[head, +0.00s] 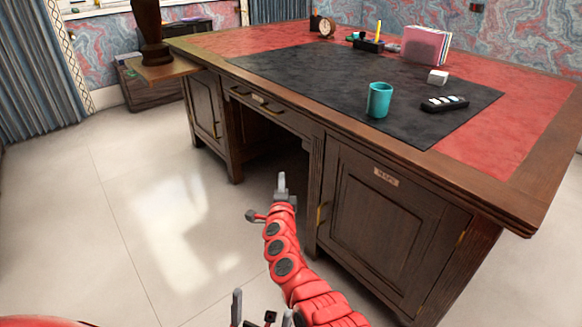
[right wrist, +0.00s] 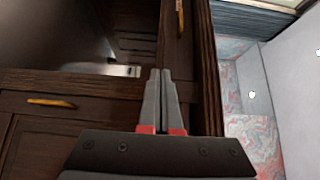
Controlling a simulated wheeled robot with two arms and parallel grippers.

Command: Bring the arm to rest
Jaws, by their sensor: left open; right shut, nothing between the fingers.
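My right arm (head: 283,255), red and jointed, reaches up from the bottom of the head view toward the desk. Its gripper (head: 281,184) is in front of the desk's dark knee space; contact with the desk is not visible. In the right wrist view the gripper's two grey fingers (right wrist: 160,74) are together and empty, with dark drawer fronts behind them. My left gripper (head: 262,308) shows only at the bottom edge of the head view, its fingers apart and nothing seen between them. The rest of the left arm is mostly out of view.
The wooden desk (head: 390,215) has a red leather top and a black mat (head: 330,95). On it are a teal cup (head: 379,100), a black device (head: 445,104), a white block (head: 437,77) and a folder holder (head: 425,46). The pale floor (head: 130,220) at left is clear.

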